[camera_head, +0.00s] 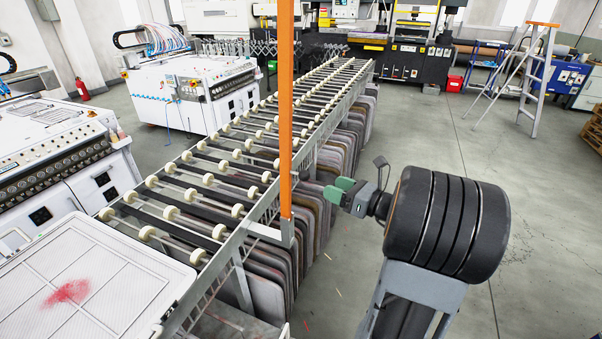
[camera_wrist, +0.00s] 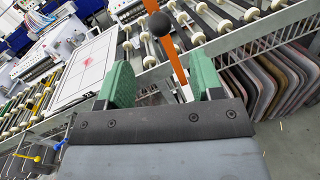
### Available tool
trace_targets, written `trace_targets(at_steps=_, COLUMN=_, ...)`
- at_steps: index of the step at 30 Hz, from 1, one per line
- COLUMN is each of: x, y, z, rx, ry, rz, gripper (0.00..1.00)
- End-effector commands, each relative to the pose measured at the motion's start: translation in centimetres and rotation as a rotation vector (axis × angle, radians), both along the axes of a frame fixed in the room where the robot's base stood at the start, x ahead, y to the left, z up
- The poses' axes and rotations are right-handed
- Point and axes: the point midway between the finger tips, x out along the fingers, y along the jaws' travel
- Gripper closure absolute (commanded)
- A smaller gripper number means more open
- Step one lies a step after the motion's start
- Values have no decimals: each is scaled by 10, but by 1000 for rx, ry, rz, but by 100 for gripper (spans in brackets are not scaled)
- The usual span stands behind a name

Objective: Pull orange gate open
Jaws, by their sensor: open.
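The orange gate (camera_head: 286,110) shows in the head view as a tall upright bar, its lower end at a grey bracket (camera_head: 287,232) on the near rail of the roller conveyor. In the wrist view the orange bar (camera_wrist: 178,65) leans across the gap between my fingers, beyond them. A black ball knob (camera_wrist: 160,24) appears in front of the bar near the top; how it is fixed is not clear. My gripper (camera_head: 338,190) has green fingers and is to the right of the bar. In the wrist view my gripper (camera_wrist: 162,82) is open and empty, not touching the bar.
The roller conveyor (camera_head: 205,168) runs diagonally, with dark rounded panels (camera_head: 265,295) hanging under its near side. A white screen tray (camera_head: 125,255) lies at its near end. A stepladder (camera_head: 538,75) stands far right. Open floor lies right of the conveyor.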

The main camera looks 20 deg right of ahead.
Motion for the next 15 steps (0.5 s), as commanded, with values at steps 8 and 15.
trace_targets(at_steps=8, x=46, y=29, z=2, rx=-3, ry=1, rz=6, gripper=40)
trace_targets(at_steps=15, x=80, y=50, z=1, rx=-5, ry=2, rz=4, gripper=40)
